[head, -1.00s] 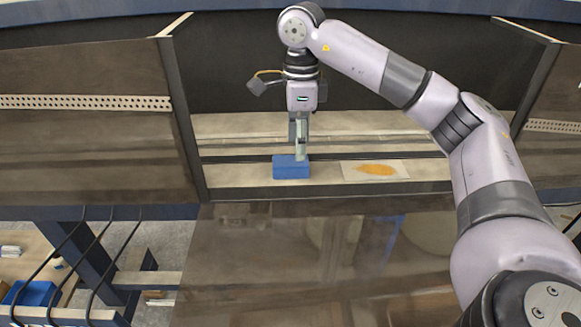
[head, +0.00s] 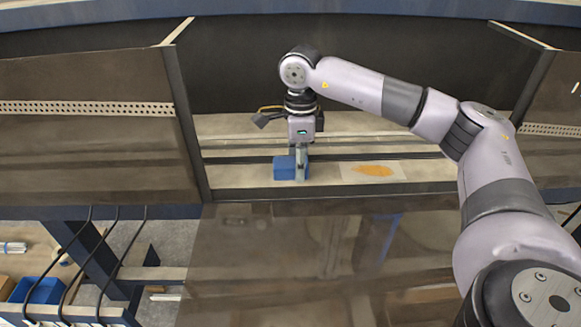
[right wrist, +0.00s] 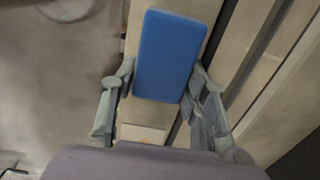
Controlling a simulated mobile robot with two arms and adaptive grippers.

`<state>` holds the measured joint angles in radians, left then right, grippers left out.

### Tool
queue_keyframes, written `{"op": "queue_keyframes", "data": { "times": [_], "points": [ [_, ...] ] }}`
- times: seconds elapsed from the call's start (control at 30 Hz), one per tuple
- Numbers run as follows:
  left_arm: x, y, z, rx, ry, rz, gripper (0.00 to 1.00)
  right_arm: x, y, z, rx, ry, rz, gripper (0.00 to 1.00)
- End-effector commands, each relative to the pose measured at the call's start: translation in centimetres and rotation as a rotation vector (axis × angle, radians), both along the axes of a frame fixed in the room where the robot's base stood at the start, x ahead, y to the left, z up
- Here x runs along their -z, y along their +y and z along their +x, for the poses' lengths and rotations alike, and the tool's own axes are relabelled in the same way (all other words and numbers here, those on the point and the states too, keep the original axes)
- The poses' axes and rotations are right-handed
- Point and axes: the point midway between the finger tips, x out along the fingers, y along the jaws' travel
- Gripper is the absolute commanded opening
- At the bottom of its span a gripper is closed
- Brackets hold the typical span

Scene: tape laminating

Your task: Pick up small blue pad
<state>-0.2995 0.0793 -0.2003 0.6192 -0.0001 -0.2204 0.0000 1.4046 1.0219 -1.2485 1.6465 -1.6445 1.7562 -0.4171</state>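The small blue pad (head: 284,169) is a blue block on the pale ledge at the back of the bench. My right gripper (head: 301,174) points straight down over the pad's right part and hides some of it. In the right wrist view the pad (right wrist: 168,52) lies between the spread fingers of the right gripper (right wrist: 161,78), one finger close along each long side. I cannot tell whether the fingers touch it. My left gripper is not in view.
A flat sheet with an orange patch (head: 372,171) lies on the ledge right of the pad. Dark panels (head: 90,130) stand at left and right of the recess. A brown reflective surface (head: 320,260) in front is clear. A blue bin (head: 38,290) is at lower left.

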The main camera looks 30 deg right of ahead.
Motion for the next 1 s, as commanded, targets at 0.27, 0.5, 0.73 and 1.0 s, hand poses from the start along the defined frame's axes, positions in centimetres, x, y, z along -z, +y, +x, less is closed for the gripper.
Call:
{"op": "queue_keyframes", "data": {
  "times": [0.27,0.5,0.73,1.0],
  "points": [
    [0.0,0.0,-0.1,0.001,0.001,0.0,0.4,0.0,0.0,0.0,0.0,0.0,0.0,0.19],
    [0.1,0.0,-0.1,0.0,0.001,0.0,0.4,-0.2,0.0,0.0,0.0,-0.001,-0.001,0.19],
    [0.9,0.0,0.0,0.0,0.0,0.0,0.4,-2.4,0.0,0.1,0.001,-0.006,0.001,0.19],
    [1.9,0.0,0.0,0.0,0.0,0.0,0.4,-10.0,0.1,0.1,0.0,-0.009,0.0,0.19]
  ]
}}
